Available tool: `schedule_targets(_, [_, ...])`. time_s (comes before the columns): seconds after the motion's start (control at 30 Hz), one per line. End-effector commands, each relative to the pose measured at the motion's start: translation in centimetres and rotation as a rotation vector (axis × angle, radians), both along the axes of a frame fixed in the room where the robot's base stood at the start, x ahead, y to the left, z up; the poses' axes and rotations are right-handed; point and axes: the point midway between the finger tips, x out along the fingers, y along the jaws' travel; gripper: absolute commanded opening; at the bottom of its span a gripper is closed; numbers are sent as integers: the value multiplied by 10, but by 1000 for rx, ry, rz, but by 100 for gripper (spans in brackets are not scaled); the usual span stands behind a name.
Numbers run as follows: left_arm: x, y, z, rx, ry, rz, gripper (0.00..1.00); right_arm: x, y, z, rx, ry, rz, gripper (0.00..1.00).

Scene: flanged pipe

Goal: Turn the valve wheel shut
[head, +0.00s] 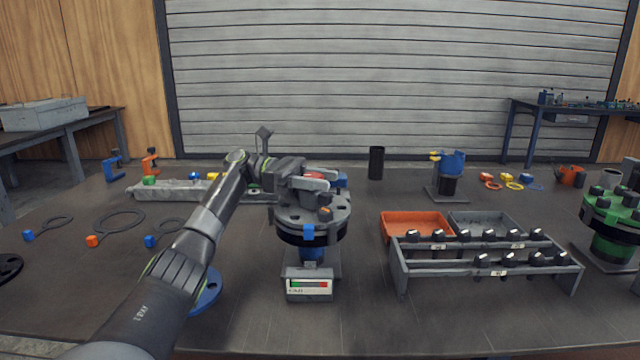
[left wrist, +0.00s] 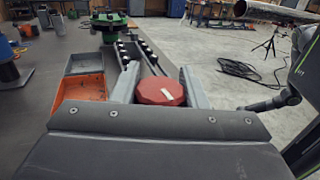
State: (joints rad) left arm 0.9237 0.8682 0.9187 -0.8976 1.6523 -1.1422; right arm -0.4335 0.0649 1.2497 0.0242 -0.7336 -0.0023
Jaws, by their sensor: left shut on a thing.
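The red valve wheel (left wrist: 160,91) shows in the left wrist view as a faceted red cap with a white mark on top. It sits between the two grey fingers of my left gripper (left wrist: 158,92), which is shut on it. In the head view, my left gripper (head: 318,182) reaches over the valve body (head: 312,218), and only a little red of the wheel shows there. The valve body has a round grey flange with a blue tab (head: 308,232) on its front. A small box with a green and red bar display (head: 310,284) stands in front. My right gripper is not in view.
Right of the valve are an orange tray (head: 415,219), a grey tray (head: 484,220) and a rack (head: 485,262) of dark-headed bolts. A green flanged pipe (head: 612,225) stands far right. Ring-shaped gaskets (head: 118,222) lie left. The front right of the table is clear.

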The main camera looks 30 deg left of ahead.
Motion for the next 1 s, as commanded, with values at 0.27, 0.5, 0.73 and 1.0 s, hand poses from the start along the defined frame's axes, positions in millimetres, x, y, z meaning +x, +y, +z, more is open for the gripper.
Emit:
schedule_targets(0.27, [0, 0, 0, 0, 1, -10, 16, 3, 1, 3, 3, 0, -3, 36])
schedule_targets(0.5, [0, 0, 0, 0, 1, -10, 16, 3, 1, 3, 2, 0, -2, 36])
schedule_targets(0.73, [0, 0, 0, 0, 0, -9, 61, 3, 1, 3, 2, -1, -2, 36])
schedule_targets(1.0, [0, 0, 0, 0, 0, -9, 61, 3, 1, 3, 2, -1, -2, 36])
